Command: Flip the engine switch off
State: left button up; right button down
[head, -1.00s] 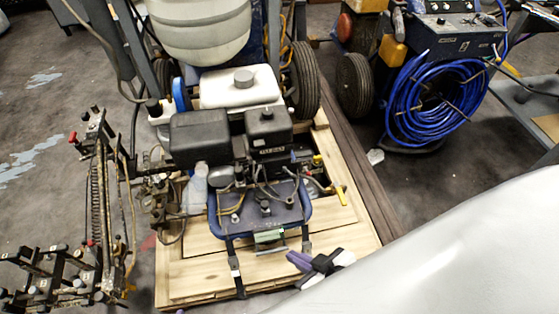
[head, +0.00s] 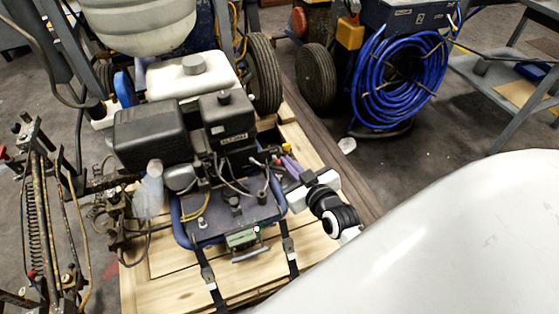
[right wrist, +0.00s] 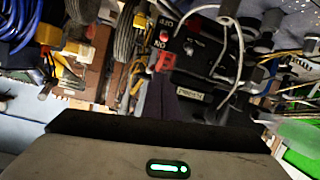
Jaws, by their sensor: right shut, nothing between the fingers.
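The line striper's engine (head: 229,127) has black covers and a white tank (head: 192,77), and it sits behind a blue frame on a wooden pallet. In the right wrist view a red engine switch (right wrist: 165,61) shows, with white ON and OFF lettering beside it on a black box. My right gripper (head: 287,162) has purple fingers and is shut and empty at the engine's right side. In the right wrist view its dark fingers (right wrist: 172,92) point toward the switch, just below it in the picture. I cannot tell whether they touch it. My left gripper is out of view.
Hoses and cables cross the engine's front near my fingers. A blue hose coil (head: 400,78) hangs on a machine at the back right. The wooden pallet (head: 160,262) lies under the engine. A grey cart (head: 490,75) stands at the far right.

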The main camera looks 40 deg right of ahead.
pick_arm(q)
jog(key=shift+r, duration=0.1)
pick_arm(e)
jog(key=shift+r, duration=0.1)
jog(key=shift+w, duration=0.15)
jog(key=b, duration=0.3)
send_over(278, 163)
jog(key=w, duration=0.2)
notch_tip(278, 163, down, 3)
jog(key=shift+s+f+b, duration=0.45)
jog(key=shift+s+f, duration=0.5)
jog(key=shift+f, duration=0.2)
jog(key=shift+s+f, duration=0.4)
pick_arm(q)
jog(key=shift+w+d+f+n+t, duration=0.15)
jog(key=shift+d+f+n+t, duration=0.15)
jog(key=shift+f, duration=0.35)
